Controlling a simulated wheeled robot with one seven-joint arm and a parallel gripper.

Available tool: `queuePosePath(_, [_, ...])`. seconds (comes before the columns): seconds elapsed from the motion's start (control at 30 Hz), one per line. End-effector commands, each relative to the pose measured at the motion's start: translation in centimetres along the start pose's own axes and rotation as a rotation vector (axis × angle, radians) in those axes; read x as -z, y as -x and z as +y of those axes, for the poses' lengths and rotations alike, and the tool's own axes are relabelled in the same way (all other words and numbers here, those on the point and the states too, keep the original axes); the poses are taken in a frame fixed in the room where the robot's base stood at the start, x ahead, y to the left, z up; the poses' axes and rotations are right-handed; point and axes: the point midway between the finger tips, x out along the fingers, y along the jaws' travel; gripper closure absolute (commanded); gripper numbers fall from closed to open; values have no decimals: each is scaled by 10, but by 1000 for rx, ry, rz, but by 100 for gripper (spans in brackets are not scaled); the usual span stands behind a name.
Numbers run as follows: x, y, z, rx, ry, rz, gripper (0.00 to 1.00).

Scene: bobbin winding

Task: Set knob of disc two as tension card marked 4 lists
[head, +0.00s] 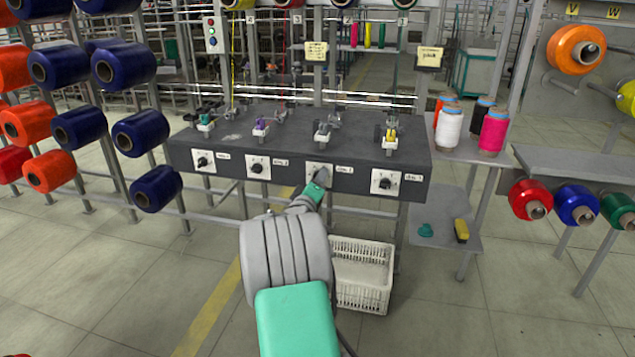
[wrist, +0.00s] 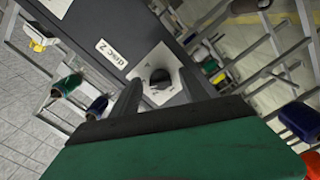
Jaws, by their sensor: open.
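The black knob of disc two (wrist: 160,87) sits on a white square dial plate, with the label "disc 2" (wrist: 112,52) beside it in the wrist view. My gripper (wrist: 158,92) is open, with one dark finger on each side of the knob in the picture. I cannot tell whether the fingers touch it. In the head view my gripper (head: 320,178) covers most of the white dial plate (head: 312,168). Two yellowish cards (head: 316,51) and (head: 430,58) hang above the machine. Their writing is too small to read, so I cannot tell which is marked 4.
The dark machine bench (head: 230,140) carries other dials on its front: disc one's (head: 387,182) at right, two more (head: 257,167) at left. A white crate (head: 362,280) stands on the floor below. Thread cones (head: 450,127) stand on a side shelf; large spools (head: 135,62) hang at left.

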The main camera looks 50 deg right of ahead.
Motion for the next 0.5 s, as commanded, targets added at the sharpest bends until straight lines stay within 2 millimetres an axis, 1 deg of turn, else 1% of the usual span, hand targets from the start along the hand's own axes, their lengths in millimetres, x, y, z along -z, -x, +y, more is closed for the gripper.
queuePosePath(0.07, [2,11,1,1,0,3,47])
queuePosePath(0.3, [2,60,0,2,0,3,47])
queuePosePath(0.4, [1,71,1,0,0,2,47])
queuePosePath(0.5, [0,75,0,0,0,1,47])
